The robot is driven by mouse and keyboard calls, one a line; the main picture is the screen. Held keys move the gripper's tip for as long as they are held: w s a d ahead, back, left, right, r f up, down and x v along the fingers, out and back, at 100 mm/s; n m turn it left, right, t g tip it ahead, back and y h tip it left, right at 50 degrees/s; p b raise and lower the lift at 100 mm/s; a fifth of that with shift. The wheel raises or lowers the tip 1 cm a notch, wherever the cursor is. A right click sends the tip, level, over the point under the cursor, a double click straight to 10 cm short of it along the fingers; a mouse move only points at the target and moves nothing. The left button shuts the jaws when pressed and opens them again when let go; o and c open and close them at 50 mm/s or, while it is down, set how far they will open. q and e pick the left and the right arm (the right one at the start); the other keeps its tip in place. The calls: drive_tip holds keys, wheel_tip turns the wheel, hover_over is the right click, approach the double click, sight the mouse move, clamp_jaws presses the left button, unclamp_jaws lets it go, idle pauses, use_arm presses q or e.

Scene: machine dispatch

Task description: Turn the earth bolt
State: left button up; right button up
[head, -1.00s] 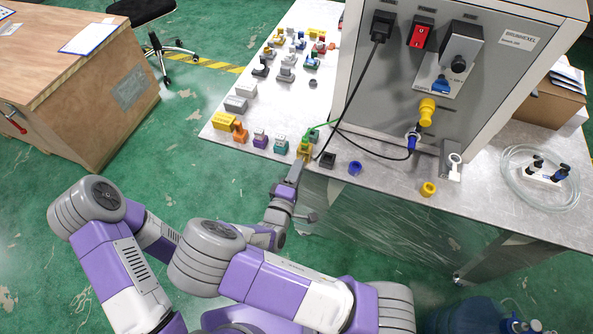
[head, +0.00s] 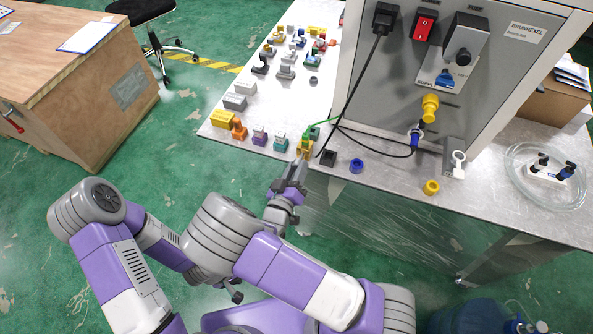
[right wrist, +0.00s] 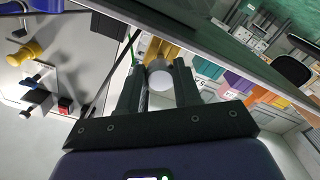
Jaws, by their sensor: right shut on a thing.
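The earth bolt (right wrist: 160,82) shows in the right wrist view as a round pale-grey head between my two dark fingers. A yellow block (right wrist: 166,48) is behind it; the block also shows at the table's front edge in the head view (head: 304,148). A green cable (head: 318,125) runs to this block. My right gripper (head: 296,166) reaches the block from the front, its fingers (right wrist: 158,88) shut on the bolt head. The bolt's shaft is hidden behind its head. My left gripper cannot be made out in the head view.
A grey machine cabinet (head: 385,90) stands behind, with a black cable (head: 352,90). A black square piece (head: 328,159), a blue ring (head: 356,166) and a yellow ring (head: 431,187) lie near the table's front edge. Coloured blocks (head: 260,137) sit to the left.

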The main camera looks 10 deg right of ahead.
drive_tip(key=m+b, duration=0.4)
drive_tip(key=m, duration=0.5)
drive_tip(key=shift+a+f+b, duration=0.1)
drive_tip(key=shift+f+b, duration=0.05)
drive_tip(key=shift+b, duration=0.25)
drive_tip(key=m+b, duration=0.1)
drive_tip(key=m, duration=0.5)
drive_tip(key=shift+m+b, duration=0.3)
drive_tip(key=shift+b, duration=0.05)
drive_tip(key=m, duration=0.6)
drive_tip(key=shift+w+r, duration=0.1)
drive_tip(key=shift+r, duration=0.1)
drive_tip(key=m, duration=1.4)
drive_tip(key=shift+r, duration=0.1)
drive_tip(key=shift+m, duration=2.1)
